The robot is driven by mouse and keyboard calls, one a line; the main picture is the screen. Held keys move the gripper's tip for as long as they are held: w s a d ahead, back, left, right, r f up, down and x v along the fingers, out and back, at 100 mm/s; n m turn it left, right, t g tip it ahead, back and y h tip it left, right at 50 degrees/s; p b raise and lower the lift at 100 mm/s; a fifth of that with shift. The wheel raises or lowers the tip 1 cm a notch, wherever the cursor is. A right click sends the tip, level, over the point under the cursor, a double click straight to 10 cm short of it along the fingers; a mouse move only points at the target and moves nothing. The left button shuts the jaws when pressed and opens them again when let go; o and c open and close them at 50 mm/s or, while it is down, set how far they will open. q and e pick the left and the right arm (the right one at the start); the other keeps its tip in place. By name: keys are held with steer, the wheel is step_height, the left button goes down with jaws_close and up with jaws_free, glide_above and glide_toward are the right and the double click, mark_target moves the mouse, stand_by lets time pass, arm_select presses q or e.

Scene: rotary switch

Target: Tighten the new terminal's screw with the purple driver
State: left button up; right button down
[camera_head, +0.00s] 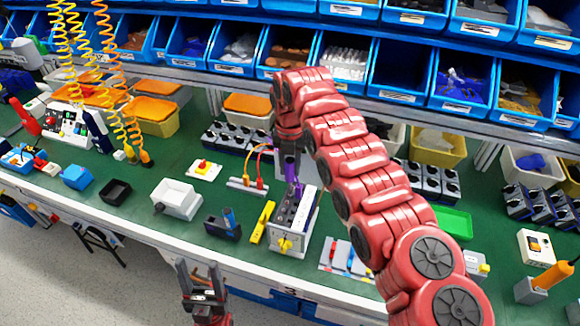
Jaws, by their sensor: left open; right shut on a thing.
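The rotary switch unit (290,241) stands on the green bench, a grey box with a yellow knob on its front and dark terminals on top. My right gripper (289,150) is above its back end, shut on the purple driver (293,180). The driver points down at the top of the unit. Whether its tip sits in a screw is too small to tell, and I cannot tell the new terminal from the others. My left gripper (201,279) is open and empty in front of the bench edge, low in the view.
A yellow tool (262,222) lies left of the unit, with a black holder (223,226) and a white box (176,199) further left. A white tray (346,258) with coloured pieces lies to the right. Blue bins (343,58) fill the shelves behind. Coiled hoses hang at left.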

steer(key=shift+f, duration=0.4)
steer(key=m+b, duration=0.2)
steer(key=m, duration=0.1)
steer(key=shift+f, duration=0.2)
steer(key=m, duration=0.3)
steer(key=shift+b, duration=0.4)
steer(key=shift+r+m, duration=0.15)
steer(key=shift+m, duration=0.85)
steer(key=m+b, duration=0.1)
steer(key=m, duration=0.2)
steer(key=m+b, duration=0.1)
steer(key=m, duration=0.4)
